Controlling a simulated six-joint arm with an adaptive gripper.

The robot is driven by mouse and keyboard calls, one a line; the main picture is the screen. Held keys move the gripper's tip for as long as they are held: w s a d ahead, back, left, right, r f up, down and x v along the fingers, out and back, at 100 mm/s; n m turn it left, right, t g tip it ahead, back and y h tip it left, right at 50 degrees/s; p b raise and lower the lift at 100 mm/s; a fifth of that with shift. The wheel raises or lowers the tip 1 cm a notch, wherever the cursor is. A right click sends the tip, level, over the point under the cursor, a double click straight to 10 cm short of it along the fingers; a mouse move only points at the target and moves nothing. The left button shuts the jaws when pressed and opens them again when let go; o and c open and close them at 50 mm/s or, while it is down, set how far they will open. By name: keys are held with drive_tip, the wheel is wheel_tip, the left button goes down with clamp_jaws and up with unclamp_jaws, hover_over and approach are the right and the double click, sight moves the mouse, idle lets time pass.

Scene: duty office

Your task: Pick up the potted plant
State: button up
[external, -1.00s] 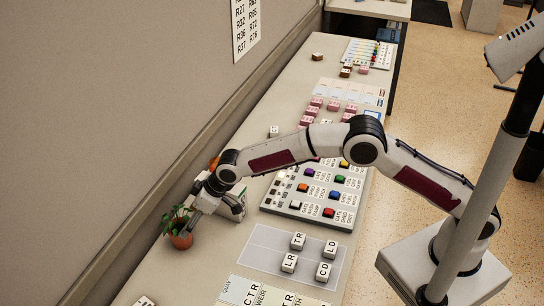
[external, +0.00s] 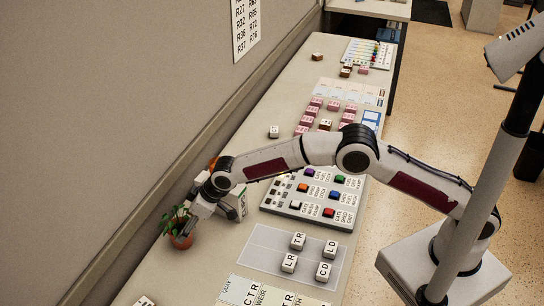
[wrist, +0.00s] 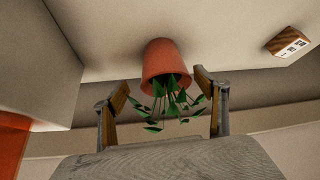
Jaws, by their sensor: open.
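The potted plant (external: 181,240) is a small orange-brown pot with green leaves, standing upright on the left side of the long table near the wall. In the wrist view its pot (wrist: 165,60) is in the upper middle and the leaves (wrist: 170,104) hang between my fingers, because the picture is turned over. My gripper (external: 192,226) is low beside the plant, with its fingers on either side of the leaves. In the wrist view my gripper (wrist: 163,92) is open and holds nothing. Whether a finger touches a leaf is unclear.
A white and green box (external: 241,205) stands close right of my gripper, and an orange item (external: 214,163) is partly hidden behind it. A button panel (external: 316,205) and lettered blocks (external: 298,241) lie to the right. The wall (external: 120,120) is close on the left.

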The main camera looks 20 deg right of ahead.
drive_tip(key=shift+w+a+f, duration=0.1)
drive_tip(key=shift+a+f, duration=0.35)
drive_tip(key=shift+f, duration=0.3)
drive_tip(key=shift+a+f, duration=0.4)
drive_tip(key=shift+f, duration=0.3)
drive_tip(key=shift+x, duration=0.9)
drive_tip(key=c, duration=1.6)
drive_tip(key=shift+w+r, duration=0.1)
